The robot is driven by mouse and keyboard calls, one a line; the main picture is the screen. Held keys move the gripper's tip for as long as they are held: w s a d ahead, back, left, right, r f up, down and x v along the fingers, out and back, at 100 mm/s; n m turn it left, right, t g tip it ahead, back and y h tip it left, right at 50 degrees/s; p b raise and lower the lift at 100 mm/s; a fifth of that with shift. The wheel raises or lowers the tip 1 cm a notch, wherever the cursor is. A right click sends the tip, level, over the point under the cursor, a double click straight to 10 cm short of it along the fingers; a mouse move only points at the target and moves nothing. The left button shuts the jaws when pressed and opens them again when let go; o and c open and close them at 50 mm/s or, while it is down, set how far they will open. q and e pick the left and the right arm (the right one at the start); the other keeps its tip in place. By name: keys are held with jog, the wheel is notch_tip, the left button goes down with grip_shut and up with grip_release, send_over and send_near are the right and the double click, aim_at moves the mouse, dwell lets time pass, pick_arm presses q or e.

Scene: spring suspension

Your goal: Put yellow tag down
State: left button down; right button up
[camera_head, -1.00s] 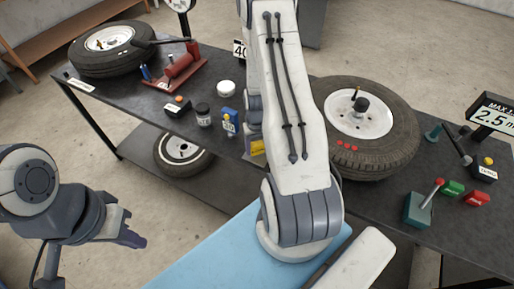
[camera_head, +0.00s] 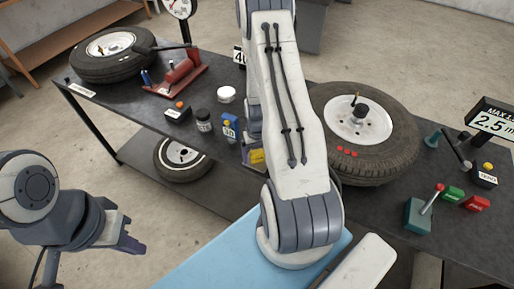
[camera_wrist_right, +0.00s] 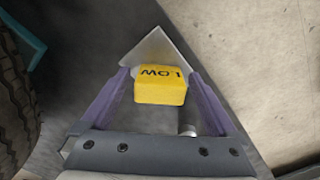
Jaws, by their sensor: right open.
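The yellow tag (camera_wrist_right: 161,84), a small block marked LOW, sits between the two purple fingers of my right gripper (camera_wrist_right: 160,92) in the right wrist view. The fingers are apart, one on each side of the tag; I cannot tell if either touches it.
The dark bench (camera_head: 225,190) carries a blue tag (camera_head: 230,128), a dark jar (camera_head: 203,120), a white round lid (camera_head: 226,94) and a red tool (camera_head: 180,75). A large tyre (camera_head: 360,130) lies right of my arm. Green (camera_head: 453,194) and red (camera_head: 476,204) blocks lie further right.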

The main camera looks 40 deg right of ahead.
jog(key=shift+r, duration=0.5)
notch_tip(320, 180, up, 11)
jog(key=b, duration=0.2)
jog(key=w+a+r+n, duration=0.1)
jog(key=a+r+n, duration=0.3)
jog(key=a, duration=0.6)
jog(key=s+a+r+n, duration=0.25)
jog(key=a+r, duration=0.25)
jog(key=a, duration=0.6)
jog(key=s+a+r+n, duration=0.2)
jog(key=s+a, duration=0.3)
jog(key=s, duration=0.2)
jog(key=s+a+r+n+y, duration=0.1)
jog(key=s+a+r+n, duration=0.2)
jog(key=s+a, duration=0.2)
jog(key=s, duration=0.3)
